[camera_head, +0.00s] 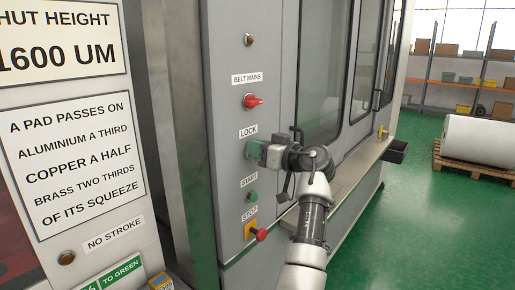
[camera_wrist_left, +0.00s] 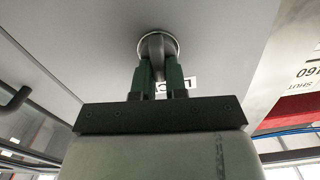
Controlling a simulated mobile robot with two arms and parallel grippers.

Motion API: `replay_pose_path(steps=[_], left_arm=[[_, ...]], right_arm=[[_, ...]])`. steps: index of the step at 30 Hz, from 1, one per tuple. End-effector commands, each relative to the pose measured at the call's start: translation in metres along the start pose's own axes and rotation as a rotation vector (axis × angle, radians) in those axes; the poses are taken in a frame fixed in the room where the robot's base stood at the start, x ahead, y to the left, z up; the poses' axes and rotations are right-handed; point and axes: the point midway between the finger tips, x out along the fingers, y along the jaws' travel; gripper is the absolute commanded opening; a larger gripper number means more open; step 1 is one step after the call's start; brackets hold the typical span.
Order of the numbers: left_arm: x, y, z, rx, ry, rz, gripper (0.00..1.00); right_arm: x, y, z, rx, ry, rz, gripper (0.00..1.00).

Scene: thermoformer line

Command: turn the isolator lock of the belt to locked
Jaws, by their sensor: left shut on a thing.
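The isolator lock sits on the grey machine panel under the LOCK label (camera_head: 248,131). In the head view the lock is hidden behind my left gripper (camera_head: 256,149), which reaches in from the right side of the panel. In the left wrist view the lock (camera_wrist_left: 157,44) shows as a round fitting with a silver rim and a grey tab. The green fingers of my left gripper (camera_wrist_left: 159,78) are shut on that tab. Its exact turn position is hard to tell. My right gripper is not in view.
Above the lock is the red BELT MAINS switch (camera_head: 252,101). Below are the green START button (camera_head: 252,196) and the red STOP button (camera_head: 259,234). Machine doors with a dark handle (camera_head: 377,99) stand to the right. A white roll on a pallet (camera_head: 478,141) lies beyond.

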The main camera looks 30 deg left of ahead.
Motion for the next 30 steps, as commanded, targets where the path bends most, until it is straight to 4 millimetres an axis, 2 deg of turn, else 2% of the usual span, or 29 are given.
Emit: replay_pose_path(steps=[14,30], left_arm=[[0.001,0.007,-0.001,0.434,0.005,-0.001,0.00],[0.001,0.014,0.002,0.946,0.004,-0.002,0.00]], right_arm=[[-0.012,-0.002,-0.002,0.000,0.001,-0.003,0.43],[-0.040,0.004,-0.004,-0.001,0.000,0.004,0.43]])
